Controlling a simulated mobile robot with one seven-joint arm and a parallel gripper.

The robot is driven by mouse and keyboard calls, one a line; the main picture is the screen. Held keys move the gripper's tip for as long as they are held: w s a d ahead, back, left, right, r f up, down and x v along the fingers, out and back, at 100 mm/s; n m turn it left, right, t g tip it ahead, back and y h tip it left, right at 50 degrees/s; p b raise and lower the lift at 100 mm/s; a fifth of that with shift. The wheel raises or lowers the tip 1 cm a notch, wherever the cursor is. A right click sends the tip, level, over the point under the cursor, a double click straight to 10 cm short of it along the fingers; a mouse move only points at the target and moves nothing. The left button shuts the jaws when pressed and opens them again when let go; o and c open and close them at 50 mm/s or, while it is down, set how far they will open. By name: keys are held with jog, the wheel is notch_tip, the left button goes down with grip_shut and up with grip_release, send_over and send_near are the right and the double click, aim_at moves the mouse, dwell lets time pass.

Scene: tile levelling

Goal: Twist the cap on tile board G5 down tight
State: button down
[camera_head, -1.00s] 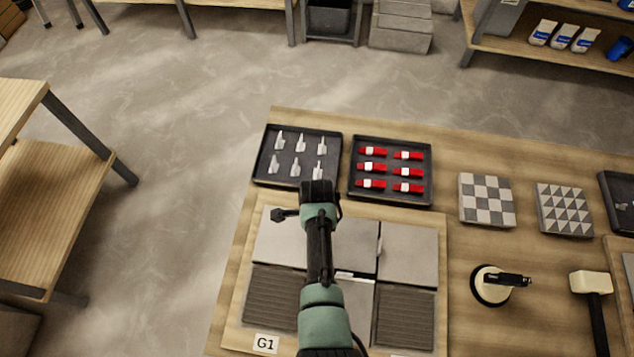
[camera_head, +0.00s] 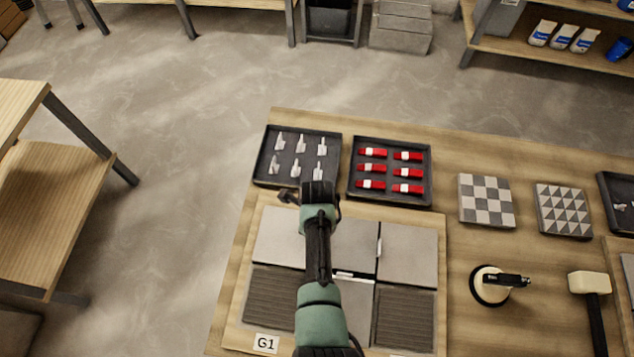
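A tile board labelled G1 (camera_head: 266,343) lies on the table, with grey tiles (camera_head: 407,254) and dark ribbed patches (camera_head: 404,318). White clip pieces (camera_head: 379,247) stand in the gaps between its tiles. My arm reaches over this board. My gripper (camera_head: 289,196) is at the board's far edge, just in front of the tray of white clips; its fingers are small and partly hidden by the wrist, so I cannot tell if it is open. No board labelled G5 and no cap on one can be made out.
A dark tray of white clips (camera_head: 262,177) and a dark tray of red wedges (camera_head: 427,196) stand behind the board. Two patterned tiles (camera_head: 487,201), a suction cup (camera_head: 491,286) and a mallet (camera_head: 590,285) lie to the right.

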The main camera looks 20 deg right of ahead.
dwell(0.3)
jog(key=c, duration=0.5)
grip_release()
jog(key=shift+r, duration=0.1)
notch_tip(320, 180, up, 13)
dwell(0.5)
